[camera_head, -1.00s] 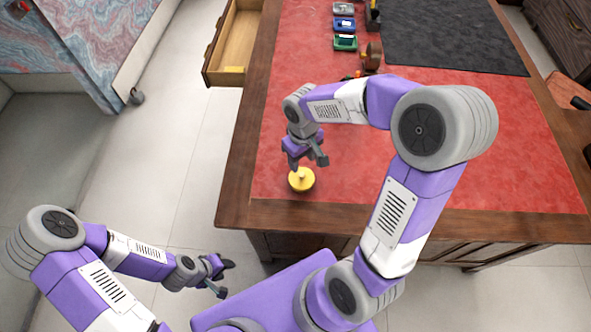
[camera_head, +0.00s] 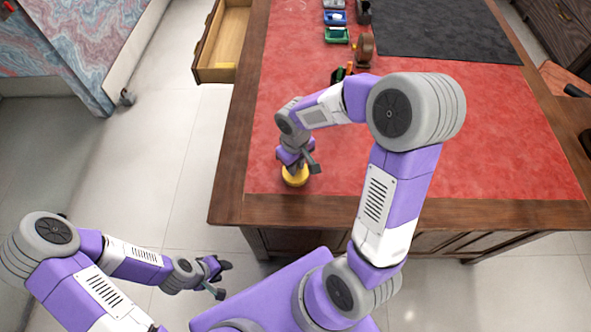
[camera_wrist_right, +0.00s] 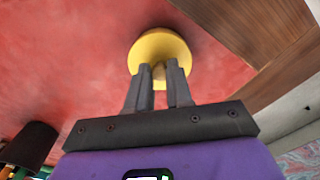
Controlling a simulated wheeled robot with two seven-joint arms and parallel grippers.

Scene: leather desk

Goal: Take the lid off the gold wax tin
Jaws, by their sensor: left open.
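The gold wax tin (camera_head: 295,178) stands on the red desk top near its front left corner. Its round gold lid (camera_wrist_right: 172,47) faces the camera in the right wrist view, with a small knob (camera_wrist_right: 159,71) at its middle. My right gripper (camera_head: 297,166) is over the tin, and its two fingers (camera_wrist_right: 160,72) are close together on either side of the knob, shut on it. The lid hides the tin's body in that view, and the lid appears seated on the tin. My left gripper (camera_head: 224,278) is open and empty, off the desk at lower left.
Small coloured boxes (camera_head: 336,35) and a brown round object (camera_head: 365,48) stand at the back. A dark mat (camera_head: 440,30) lies at the back right. An open drawer (camera_head: 222,45) juts from the desk's left side. The red surface around the tin is clear.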

